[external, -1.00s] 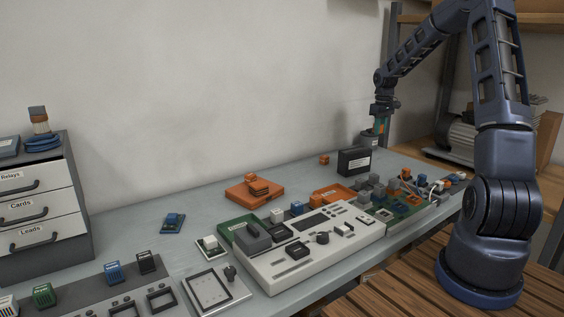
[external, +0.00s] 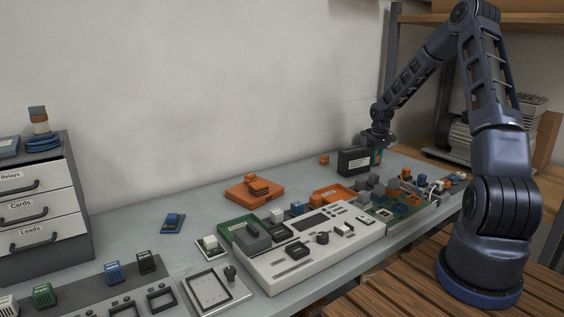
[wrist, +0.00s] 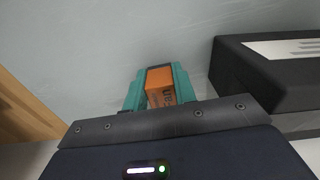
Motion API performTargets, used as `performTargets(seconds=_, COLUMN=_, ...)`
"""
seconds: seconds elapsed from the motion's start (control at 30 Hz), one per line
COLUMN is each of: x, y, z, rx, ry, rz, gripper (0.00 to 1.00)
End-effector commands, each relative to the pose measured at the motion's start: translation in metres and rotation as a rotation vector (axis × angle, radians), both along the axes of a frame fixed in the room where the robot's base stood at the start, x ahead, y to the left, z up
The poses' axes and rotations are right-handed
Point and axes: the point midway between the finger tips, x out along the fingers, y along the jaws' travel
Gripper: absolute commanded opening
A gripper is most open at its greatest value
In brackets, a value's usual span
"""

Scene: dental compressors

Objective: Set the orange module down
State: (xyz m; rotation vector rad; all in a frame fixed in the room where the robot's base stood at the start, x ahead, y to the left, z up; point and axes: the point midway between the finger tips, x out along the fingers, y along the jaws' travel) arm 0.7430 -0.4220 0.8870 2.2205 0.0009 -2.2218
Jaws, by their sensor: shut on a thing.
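The orange module (wrist: 160,88) shows in the wrist view as a small orange block with dark lettering. It sits between the teal fingers of my gripper (wrist: 157,84), which is shut on it. In the external view my gripper (external: 377,156) is low at the far end of the bench, just right of the black box with a white label (external: 354,161). The module is not clear there. I cannot tell whether its underside touches the bench.
The black box (wrist: 265,78) stands close on the right in the wrist view. The grey bench top (wrist: 85,50) is bare ahead and to the left. A circuit board (external: 384,213) and a white console (external: 290,270) lie nearer the camera.

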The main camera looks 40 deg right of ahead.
Motion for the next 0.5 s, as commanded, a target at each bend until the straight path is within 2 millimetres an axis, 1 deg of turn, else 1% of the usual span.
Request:
performTargets(seconds=0.37, x=0.0001, y=0.0002, z=-0.0046, rx=0.000, ry=0.000, rz=0.000, gripper=0.04)
performTargets(seconds=0.4, x=0.0000, y=0.0000, z=-0.0052, rx=0.000, ry=0.000, rz=0.000, gripper=0.29)
performTargets(seconds=0.47, x=0.0000, y=-0.0001, z=-0.0049, rx=0.000, ry=0.000, rz=0.000, gripper=0.41)
performTargets(seconds=0.5, x=0.0000, y=-0.0001, z=-0.0048, rx=0.000, ry=0.000, rz=0.000, gripper=0.48)
